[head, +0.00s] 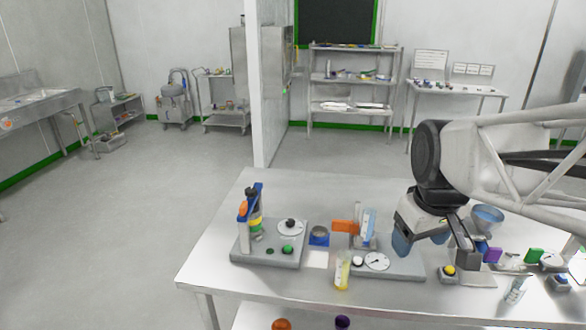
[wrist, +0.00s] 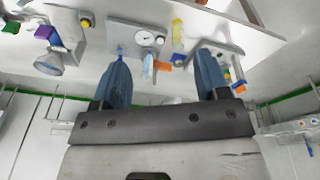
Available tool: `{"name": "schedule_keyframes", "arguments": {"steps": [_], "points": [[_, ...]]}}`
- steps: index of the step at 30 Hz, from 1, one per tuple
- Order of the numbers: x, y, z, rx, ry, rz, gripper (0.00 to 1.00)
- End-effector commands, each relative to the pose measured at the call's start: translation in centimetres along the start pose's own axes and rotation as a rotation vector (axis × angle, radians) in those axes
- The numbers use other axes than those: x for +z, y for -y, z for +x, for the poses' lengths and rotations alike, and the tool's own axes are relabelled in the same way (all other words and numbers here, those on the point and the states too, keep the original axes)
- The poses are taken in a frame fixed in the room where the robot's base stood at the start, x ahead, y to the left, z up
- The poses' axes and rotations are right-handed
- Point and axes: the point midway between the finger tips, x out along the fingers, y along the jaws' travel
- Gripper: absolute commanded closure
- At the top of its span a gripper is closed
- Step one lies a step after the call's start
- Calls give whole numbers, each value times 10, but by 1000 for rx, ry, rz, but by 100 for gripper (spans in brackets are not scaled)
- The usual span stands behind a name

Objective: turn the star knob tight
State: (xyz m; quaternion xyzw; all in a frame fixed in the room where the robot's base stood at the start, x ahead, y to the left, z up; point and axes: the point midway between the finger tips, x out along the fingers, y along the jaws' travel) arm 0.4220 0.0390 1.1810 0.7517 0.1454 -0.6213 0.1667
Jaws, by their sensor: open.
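A dark knob (head: 290,223) sits on a round pale disc on the left grey panel (head: 270,258) in the head view. It may be the star knob, but it is too small for me to tell its shape. A green knob (head: 287,249) is on the same panel. My gripper (head: 421,241) hangs over the table to the right of that panel, above the right end of the gauge panel (head: 400,268). In the wrist view, its two blue fingers (wrist: 163,82) are spread wide with nothing between them. The star knob cannot be made out clearly in the wrist view.
A white gauge (head: 377,261) and a yellow bottle (head: 341,272) stand left of my gripper. The table's front left is clear.

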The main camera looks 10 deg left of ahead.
Motion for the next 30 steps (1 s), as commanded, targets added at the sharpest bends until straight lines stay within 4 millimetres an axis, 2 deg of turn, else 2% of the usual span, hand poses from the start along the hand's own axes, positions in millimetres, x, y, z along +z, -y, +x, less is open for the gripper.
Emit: {"name": "schedule_keyframes", "arguments": {"steps": [1,16,30], "points": [[-14,1,0,-5,5,-46,32],[-142,17,5,-45,33,-512,32],[-260,58,31,-90,50,-950,32]]}}
